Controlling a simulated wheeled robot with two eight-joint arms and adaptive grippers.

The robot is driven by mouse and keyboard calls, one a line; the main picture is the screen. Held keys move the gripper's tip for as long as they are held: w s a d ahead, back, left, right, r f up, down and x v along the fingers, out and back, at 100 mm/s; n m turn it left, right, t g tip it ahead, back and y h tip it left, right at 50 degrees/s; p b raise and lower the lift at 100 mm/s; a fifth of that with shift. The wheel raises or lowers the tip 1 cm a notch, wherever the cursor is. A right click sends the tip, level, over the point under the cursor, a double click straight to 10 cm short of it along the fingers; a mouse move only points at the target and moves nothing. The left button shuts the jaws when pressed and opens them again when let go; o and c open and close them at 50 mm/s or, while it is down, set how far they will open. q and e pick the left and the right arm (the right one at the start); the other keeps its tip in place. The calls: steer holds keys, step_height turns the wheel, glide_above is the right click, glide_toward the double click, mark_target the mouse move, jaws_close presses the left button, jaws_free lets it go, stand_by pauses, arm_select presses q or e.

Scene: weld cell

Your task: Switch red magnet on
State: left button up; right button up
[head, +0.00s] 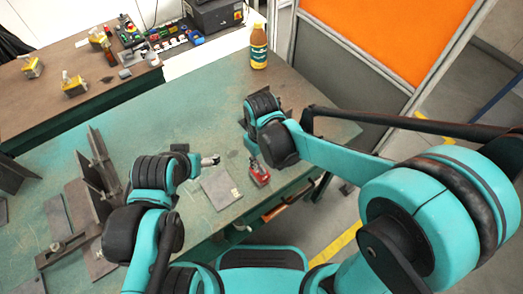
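The red magnet (259,174) lies on the green table near its front edge, right of a flat grey metal plate (221,190). My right gripper (251,150) is just above and behind the red magnet, partly covered by my own wrist. I cannot tell whether it touches the magnet, and its fingers are too hidden to show open or shut. The magnet's switch is too small to make out. My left gripper (208,160) is over the table, left of the magnet and behind the plate. Its fingers are too small to judge.
A bottle (259,46) stands at the table's (205,100) back edge. Steel plates and an upright fixture (97,175) fill the left side. A brown bench (50,105) behind holds yellow magnets (73,85) and tools. An orange panel (395,35) stands at the back right. The table's middle is clear.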

mark_target(262, 167)
step_height(262, 167, up, 10)
stand_by(0.3)
stand_by(0.4)
steer(key=s+d+m+t, duration=0.2)
steer(key=d+m+t, duration=0.1)
steer(key=d, duration=0.6)
steer(key=s+d+m+t, duration=0.2)
steer(key=d+m+t, duration=0.2)
steer(key=d, duration=0.5)
steer(key=shift+s+d, duration=0.15)
steer(key=shift+s, duration=0.25)
stand_by(0.9)
